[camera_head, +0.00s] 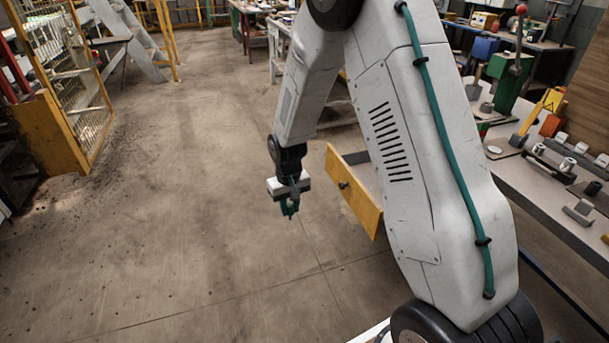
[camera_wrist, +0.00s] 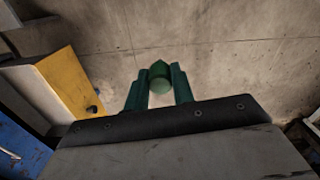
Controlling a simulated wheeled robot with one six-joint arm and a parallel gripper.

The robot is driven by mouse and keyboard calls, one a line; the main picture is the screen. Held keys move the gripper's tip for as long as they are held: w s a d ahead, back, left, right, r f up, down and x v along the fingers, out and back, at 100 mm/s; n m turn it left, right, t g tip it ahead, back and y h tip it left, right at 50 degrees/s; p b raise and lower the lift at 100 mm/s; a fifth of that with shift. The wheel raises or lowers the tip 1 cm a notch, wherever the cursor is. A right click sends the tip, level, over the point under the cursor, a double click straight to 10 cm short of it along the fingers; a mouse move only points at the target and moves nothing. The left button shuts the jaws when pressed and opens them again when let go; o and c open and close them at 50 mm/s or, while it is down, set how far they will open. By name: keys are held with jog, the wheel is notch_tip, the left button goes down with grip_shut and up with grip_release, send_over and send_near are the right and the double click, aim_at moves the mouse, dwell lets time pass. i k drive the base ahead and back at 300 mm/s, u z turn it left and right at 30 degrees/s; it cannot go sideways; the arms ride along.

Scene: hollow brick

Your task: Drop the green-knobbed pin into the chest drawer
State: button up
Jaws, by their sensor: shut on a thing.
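My gripper (camera_head: 290,207) hangs over the bare floor, to the left of the open chest drawer (camera_head: 352,193). In the wrist view my gripper (camera_wrist: 158,85) has its two green fingers shut on the green-knobbed pin (camera_wrist: 159,72). Only the pin's round green knob shows there; the rest of the pin is hidden. The drawer has a yellow front with a dark knob and a grey inside. Its yellow front also shows at the left in the wrist view (camera_wrist: 72,82). My arm hides much of the chest behind the drawer.
A long workbench (camera_head: 545,190) with many small parts stands on the right. A yellow-framed mesh gate (camera_head: 75,90) stands at the left. A blue surface (camera_wrist: 18,150) shows at the lower left of the wrist view. The floor (camera_head: 180,210) around my gripper is clear.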

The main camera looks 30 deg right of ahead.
aim_at(372, 185)
jog(key=u, duration=0.1)
jog(key=i, duration=0.6)
jog(key=z, duration=0.6)
jog(key=i, duration=0.6)
jog(key=z, duration=0.7)
